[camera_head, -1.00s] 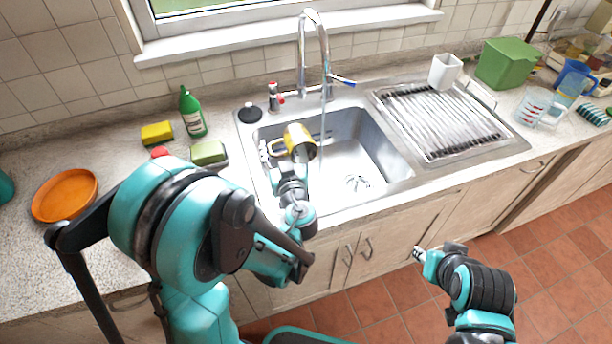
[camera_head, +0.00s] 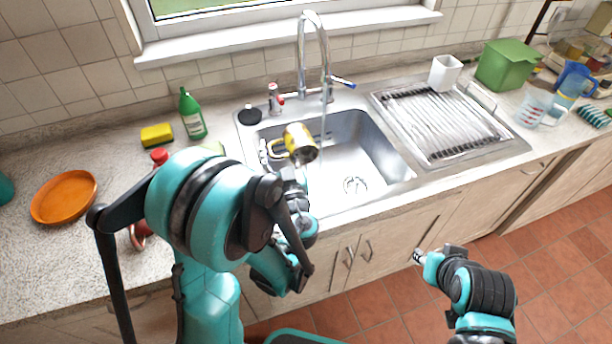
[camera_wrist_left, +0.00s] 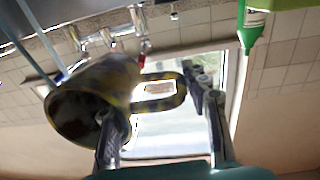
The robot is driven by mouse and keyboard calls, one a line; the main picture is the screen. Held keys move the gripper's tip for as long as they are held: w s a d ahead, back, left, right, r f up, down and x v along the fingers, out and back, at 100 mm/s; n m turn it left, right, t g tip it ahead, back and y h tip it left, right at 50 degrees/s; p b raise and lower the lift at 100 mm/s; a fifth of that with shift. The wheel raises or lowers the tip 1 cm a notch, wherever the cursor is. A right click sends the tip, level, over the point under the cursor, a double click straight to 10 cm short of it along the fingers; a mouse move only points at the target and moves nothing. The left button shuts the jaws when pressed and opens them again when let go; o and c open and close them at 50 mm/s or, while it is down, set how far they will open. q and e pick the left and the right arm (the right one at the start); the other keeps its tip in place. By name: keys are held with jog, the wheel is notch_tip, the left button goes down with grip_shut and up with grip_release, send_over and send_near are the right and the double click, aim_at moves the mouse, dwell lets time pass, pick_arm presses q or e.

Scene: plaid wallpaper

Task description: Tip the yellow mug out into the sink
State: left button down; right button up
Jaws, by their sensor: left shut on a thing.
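The yellow mug (camera_head: 298,142), with a dark and pale pattern, is held over the left part of the sink basin (camera_head: 372,160). It is tilted, its open mouth turned down toward the lower right and its handle on the left. My left gripper (camera_head: 288,172) is shut on the mug. In the left wrist view the mug (camera_wrist_left: 105,88) is beside the fingers, its dark mouth facing lower left; I see no contents. The sink's steel tap (camera_head: 302,55) runs a thin stream to the right of the mug. My right gripper (camera_head: 418,257) is empty in front of the cabinets; its fingers are too small to judge.
A green bottle (camera_head: 192,115), yellow sponge (camera_head: 157,135) and orange plate (camera_head: 64,196) are left of the sink. A ribbed drainer (camera_head: 440,125) with a white cup (camera_head: 445,72) lies on the right. A green box (camera_head: 507,65) and measuring jugs stand beyond.

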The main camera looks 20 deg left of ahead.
pick_arm(q)
jog(key=g+p, duration=0.1)
jog(key=g+h+p, duration=0.1)
jog(key=p, duration=0.1)
jog(key=shift+w+a+r, duration=0.3)
jog(key=shift+w+r, duration=0.05)
jog(key=shift+w+a+f+g+h, duration=0.1)
jog(key=shift+w+f+g+h, duration=0.2)
jog(key=shift+f, duration=0.5)
jog(key=w+a+f+g+h+p, duration=0.2)
jog(key=g+h+p, duration=0.6)
jog(key=g, duration=0.5)
jog(key=w+a+p, duration=0.1)
jog(key=w+p, duration=0.1)
jog(key=shift+w+a+f+n, duration=0.15)
jog(key=shift+w+f+n, duration=0.15)
jog(key=shift+w, duration=0.1)
